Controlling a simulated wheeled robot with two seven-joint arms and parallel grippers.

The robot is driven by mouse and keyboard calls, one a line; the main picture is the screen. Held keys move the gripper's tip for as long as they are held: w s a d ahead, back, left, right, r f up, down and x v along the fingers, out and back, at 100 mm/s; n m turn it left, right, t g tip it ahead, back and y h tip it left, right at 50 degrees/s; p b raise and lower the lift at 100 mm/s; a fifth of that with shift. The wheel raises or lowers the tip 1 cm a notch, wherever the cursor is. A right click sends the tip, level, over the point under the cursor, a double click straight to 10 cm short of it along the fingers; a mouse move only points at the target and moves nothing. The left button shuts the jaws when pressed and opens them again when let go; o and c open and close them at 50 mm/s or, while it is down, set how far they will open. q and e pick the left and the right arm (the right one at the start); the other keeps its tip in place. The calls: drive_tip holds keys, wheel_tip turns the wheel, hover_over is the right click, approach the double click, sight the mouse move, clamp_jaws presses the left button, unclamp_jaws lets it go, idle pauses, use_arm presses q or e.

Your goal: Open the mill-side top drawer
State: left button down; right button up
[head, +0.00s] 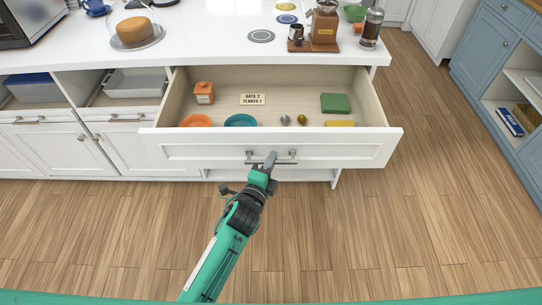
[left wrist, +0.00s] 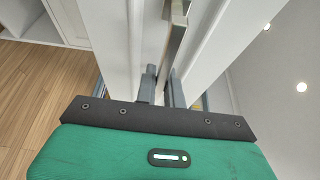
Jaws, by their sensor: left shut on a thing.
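The mill-side top drawer (head: 215,149) is pulled well out from the white counter, below the coffee mill (head: 324,27). Its inside shows in the head view. My left gripper (head: 266,164) is shut on the drawer's metal bar handle (head: 284,158), near the handle's left part. In the left wrist view the handle (left wrist: 176,36) runs between the fingers (left wrist: 161,88), against the white drawer front. The contact itself is partly hidden by the fingers. My right gripper is not in view.
The drawer holds an orange box (head: 204,92), a label card (head: 252,99), an orange dish (head: 196,121), a blue dish (head: 240,120), a green block (head: 335,103) and small egg-like things. Wooden floor (head: 400,230) is clear in front. A blue cabinet (head: 490,50) stands right.

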use_arm(q)
drive_tip(key=c, duration=1.5)
unclamp_jaws()
drive_tip(key=shift+s, duration=0.1)
